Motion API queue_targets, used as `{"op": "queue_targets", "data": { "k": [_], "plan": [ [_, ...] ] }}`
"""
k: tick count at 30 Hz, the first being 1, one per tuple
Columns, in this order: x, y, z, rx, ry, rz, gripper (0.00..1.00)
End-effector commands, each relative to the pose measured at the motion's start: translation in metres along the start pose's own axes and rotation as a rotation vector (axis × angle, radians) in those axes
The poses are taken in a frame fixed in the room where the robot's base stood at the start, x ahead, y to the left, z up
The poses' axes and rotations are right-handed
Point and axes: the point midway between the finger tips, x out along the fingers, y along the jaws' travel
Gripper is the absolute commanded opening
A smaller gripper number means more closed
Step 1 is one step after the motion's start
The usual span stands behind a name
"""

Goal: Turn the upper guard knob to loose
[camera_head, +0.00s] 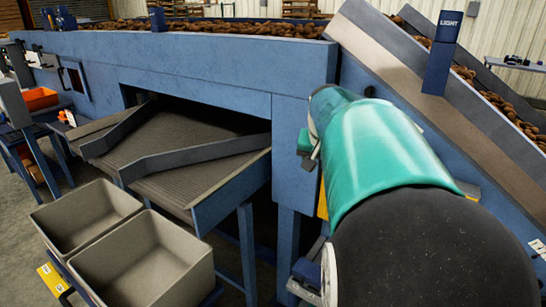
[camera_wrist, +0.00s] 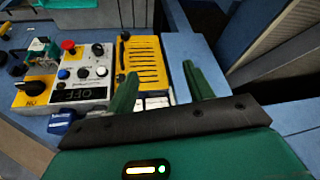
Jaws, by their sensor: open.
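A yellow slotted guard (camera_wrist: 146,62) shows in the wrist view, just past my fingers. A small dark knob (camera_wrist: 125,37) sits at its upper left corner; a second dark spot lies lower on its left edge. Whether the upper knob is tight or loose cannot be told. My gripper (camera_wrist: 160,72) is open, its two green fingers apart with nothing held between them. The left finger overlaps the guard's lower left part, and the upper knob lies beyond its tip, apart from it.
Left of the guard is a grey control box (camera_wrist: 84,72) with a red button (camera_wrist: 68,47), small knobs and a display. A yellow plate with a black rotary switch (camera_wrist: 37,88) is further left. Two grey bins (camera_head: 145,262) stand below the grader's conveyor (camera_head: 190,160).

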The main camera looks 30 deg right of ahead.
Motion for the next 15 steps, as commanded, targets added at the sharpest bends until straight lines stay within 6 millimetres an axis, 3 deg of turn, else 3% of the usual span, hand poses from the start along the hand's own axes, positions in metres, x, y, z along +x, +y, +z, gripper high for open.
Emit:
{"op": "queue_targets", "data": {
  "k": [1, 3, 9, 15],
  "plan": [
    [0.008, 0.024, -0.017, 0.063, -0.004, 0.003, 0.52],
    [0.015, 0.05, -0.037, 0.14, -0.003, 0.0, 0.52],
    [0.026, 0.116, -0.075, 0.313, 0.01, -0.015, 0.52],
    [0.031, 0.136, -0.084, 0.362, 0.015, -0.022, 0.52]
  ]
}}
